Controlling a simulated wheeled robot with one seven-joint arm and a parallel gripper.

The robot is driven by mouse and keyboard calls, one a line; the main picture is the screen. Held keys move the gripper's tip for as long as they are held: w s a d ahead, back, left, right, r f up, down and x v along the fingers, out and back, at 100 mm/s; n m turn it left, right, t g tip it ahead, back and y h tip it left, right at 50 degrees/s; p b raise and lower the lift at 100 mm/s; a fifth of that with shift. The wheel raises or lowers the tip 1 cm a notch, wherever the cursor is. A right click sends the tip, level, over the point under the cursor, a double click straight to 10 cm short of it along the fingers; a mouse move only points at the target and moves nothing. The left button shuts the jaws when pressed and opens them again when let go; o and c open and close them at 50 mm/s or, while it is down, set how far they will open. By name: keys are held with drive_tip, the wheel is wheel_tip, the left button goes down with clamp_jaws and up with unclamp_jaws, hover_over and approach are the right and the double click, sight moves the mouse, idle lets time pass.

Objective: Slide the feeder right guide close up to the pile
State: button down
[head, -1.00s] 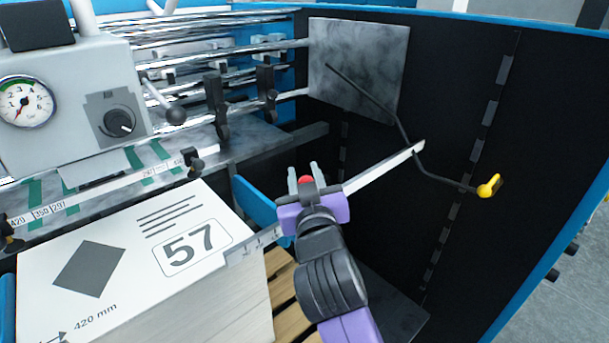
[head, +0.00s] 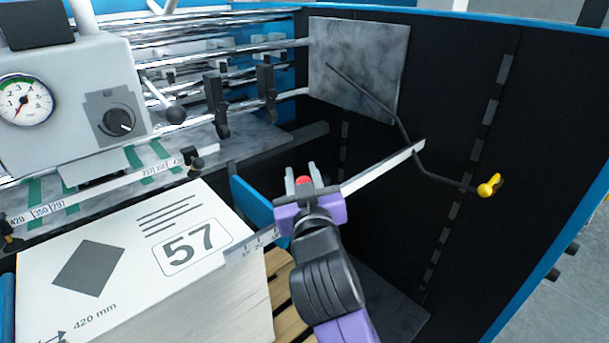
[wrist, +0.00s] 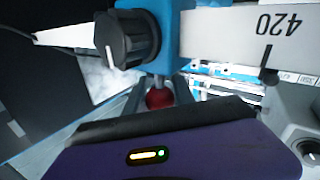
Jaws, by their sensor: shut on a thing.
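The pile (head: 215,305) is a tall white stack with a printed top marked 57 and 420 mm, at the lower left of the head view. The right guide's blue plate (head: 252,203) stands just right of the pile, with a gap between them. My gripper (head: 302,175) is shut on the guide's red knob (head: 303,180), right of the plate. In the wrist view, the red knob (wrist: 160,97) sits between the fingers below the guide's blue block (wrist: 167,35). The gripper hides much of the guide in the head view.
A white scale bar (head: 385,167) runs through the guide; a black knob with a white line (wrist: 127,38) is beside the blue block. A black crank with a yellow handle (head: 489,186) is at right. A gauge box (head: 75,95) stands at left.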

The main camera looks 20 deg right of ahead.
drive_tip(key=a, duration=0.1)
drive_tip(key=s+a+b, duration=0.1)
drive_tip(key=a, duration=0.3)
drive_tip(key=shift+s, duration=0.3)
drive_tip(key=c, duration=1.1)
unclamp_jaws()
drive_tip(key=shift+o, duration=0.2)
drive_tip(key=b+v, duration=0.2)
drive_tip(key=v, duration=0.5)
drive_tip(key=shift+s, duration=0.4)
